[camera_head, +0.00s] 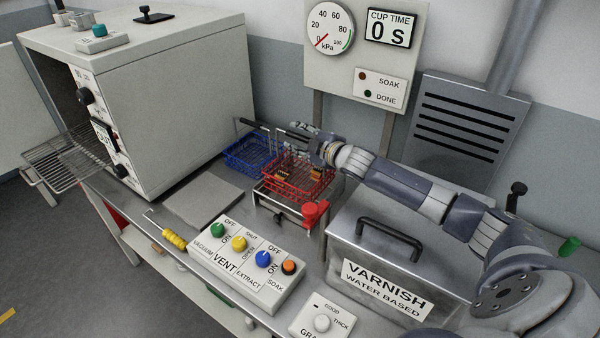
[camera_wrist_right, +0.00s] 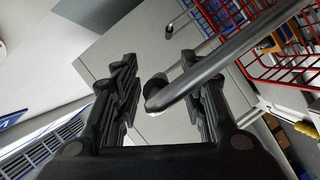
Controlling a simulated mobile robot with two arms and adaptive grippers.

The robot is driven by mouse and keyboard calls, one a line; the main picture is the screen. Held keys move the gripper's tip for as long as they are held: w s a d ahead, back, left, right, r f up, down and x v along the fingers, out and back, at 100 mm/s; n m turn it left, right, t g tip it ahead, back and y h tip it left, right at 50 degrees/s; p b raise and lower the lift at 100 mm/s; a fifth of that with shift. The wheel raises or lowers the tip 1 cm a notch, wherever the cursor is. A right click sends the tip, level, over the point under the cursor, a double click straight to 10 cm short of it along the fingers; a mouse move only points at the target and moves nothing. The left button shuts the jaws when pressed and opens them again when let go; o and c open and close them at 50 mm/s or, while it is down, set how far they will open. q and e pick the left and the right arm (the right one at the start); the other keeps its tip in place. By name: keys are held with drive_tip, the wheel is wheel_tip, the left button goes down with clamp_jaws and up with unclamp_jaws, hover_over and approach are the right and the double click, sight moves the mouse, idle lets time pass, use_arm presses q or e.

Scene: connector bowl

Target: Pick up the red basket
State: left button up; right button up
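The red basket (camera_head: 299,188), made of wire mesh, sits on a metal stand in the middle of the bench with several small dark and orange parts inside. It also shows in the right wrist view (camera_wrist_right: 283,72) at the upper right. A grey metal handle (camera_wrist_right: 225,55) with a black tip reaches from the basket's side to between my right gripper's fingers. My right gripper (camera_head: 297,134) is just above the basket's far side. In the right wrist view its fingers (camera_wrist_right: 162,85) are apart, with the handle near one finger. Contact is unclear. My left gripper is not in view.
A blue wire basket (camera_head: 247,154) stands close left of the red one. A large grey chamber (camera_head: 190,90) is at the left. The varnish tank (camera_head: 385,265) is below my right arm. A control box (camera_head: 248,262) and red knob (camera_head: 311,211) are in front.

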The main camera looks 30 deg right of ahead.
clamp_jaws()
drive_tip(key=shift+r, duration=0.15)
